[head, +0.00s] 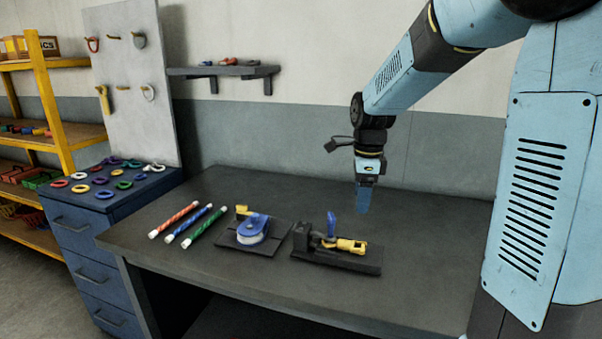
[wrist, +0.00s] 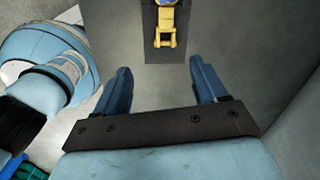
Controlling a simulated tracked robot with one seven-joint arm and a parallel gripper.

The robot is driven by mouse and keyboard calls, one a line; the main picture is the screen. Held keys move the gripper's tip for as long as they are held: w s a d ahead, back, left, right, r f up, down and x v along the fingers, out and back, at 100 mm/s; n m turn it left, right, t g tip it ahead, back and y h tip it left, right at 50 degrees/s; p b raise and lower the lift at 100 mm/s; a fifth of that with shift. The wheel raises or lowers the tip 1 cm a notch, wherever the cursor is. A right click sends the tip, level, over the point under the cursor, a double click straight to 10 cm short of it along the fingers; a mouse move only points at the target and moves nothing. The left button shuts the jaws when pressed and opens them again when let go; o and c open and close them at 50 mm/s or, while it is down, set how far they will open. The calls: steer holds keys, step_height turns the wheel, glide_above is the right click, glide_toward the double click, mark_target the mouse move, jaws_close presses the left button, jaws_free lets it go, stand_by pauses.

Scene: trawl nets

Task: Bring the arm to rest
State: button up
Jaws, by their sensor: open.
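My arm reaches in from the upper right in the head view, and my gripper (head: 365,198) hangs fingers down above the back part of the dark workbench (head: 420,270). In the wrist view my gripper (wrist: 157,88) has its two blue fingers wide apart, with nothing between them. Ahead of the fingers in that view lies a yellow fitting (wrist: 165,28) on a dark base. In the head view this yellow fitting (head: 350,246) lies on a black fixture (head: 335,260) with an upright blue part, below and left of my gripper, apart from it.
A blue pulley block (head: 252,228) sits on a black plate on the bench. Red, blue and green striped rods (head: 190,226) lie to its left. A blue drawer cabinet (head: 85,225) with coloured rings stands further left. The bench's right side is clear.

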steer(key=s+d+r+n+t, duration=0.1)
steer(key=s+r+n, duration=0.3)
steer(key=s+n, duration=0.6)
steer(key=s+d+r+n+t, duration=0.2)
steer(key=s+r+n+t, duration=0.2)
steer(key=s+n, duration=0.6)
steer(key=s, duration=0.3)
steer(key=shift+d, duration=0.25)
